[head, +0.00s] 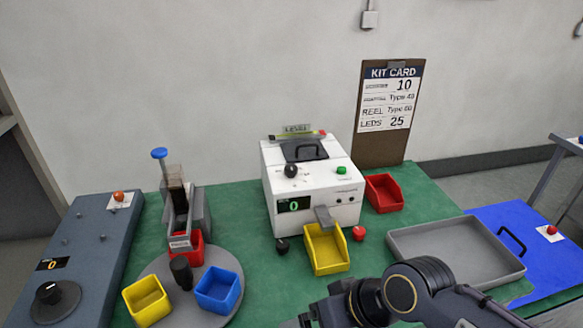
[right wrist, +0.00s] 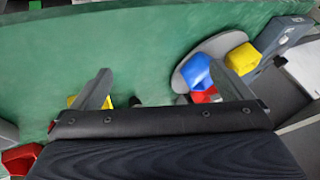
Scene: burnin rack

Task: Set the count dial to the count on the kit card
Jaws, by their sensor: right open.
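The kit card (head: 387,97) hangs on a brown clipboard against the wall. It reads 10 on its top line, two Type lines below, and LEDS 25; the small labels are blurred. A black dial (head: 54,297) sits on the blue-grey panel at the left, below a small display (head: 53,264) with an orange digit too blurred to read surely. The white machine (head: 312,190) has a green 0 on its display (head: 294,205) and a black knob (head: 291,171) on top. My right gripper (right wrist: 163,90) is open and empty above the green mat, away from both controls. My left gripper is out of view.
A round grey turntable (head: 175,308) holds yellow, blue and red bins. A yellow bin (head: 327,250) stands before the machine and a red bin (head: 384,193) beside it. A grey tray (head: 455,252) lies at the right.

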